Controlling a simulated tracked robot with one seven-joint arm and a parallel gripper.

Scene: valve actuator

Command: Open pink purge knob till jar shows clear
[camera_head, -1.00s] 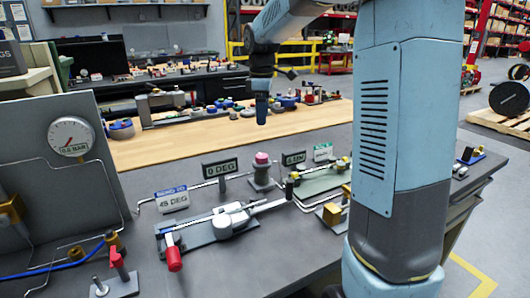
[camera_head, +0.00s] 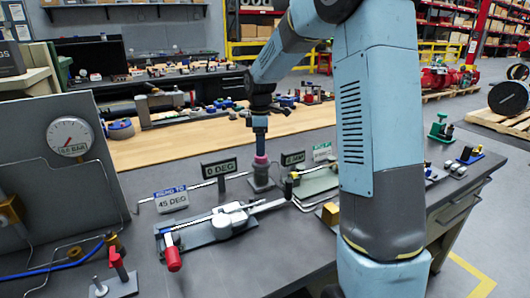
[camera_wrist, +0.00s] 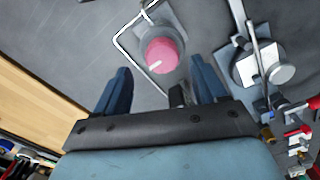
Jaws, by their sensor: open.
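The pink knob (camera_head: 261,161) stands on a grey cylindrical post on the dark bench. In the wrist view the pink knob (camera_wrist: 162,52) has a pale pointer mark on its top. My gripper (camera_head: 260,148) points down just above the knob in the head view. I cannot make out a jar; my arm hides part of the bench.
A "0 DEG" sign (camera_head: 219,168) stands left of the knob, with a "45 DEG" sign (camera_head: 171,199) farther left. A grey-white actuator (camera_head: 230,218) with a red handle (camera_head: 173,258) lies in front. A gauge (camera_head: 70,136) is on the left panel. Thin pipes run near the post.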

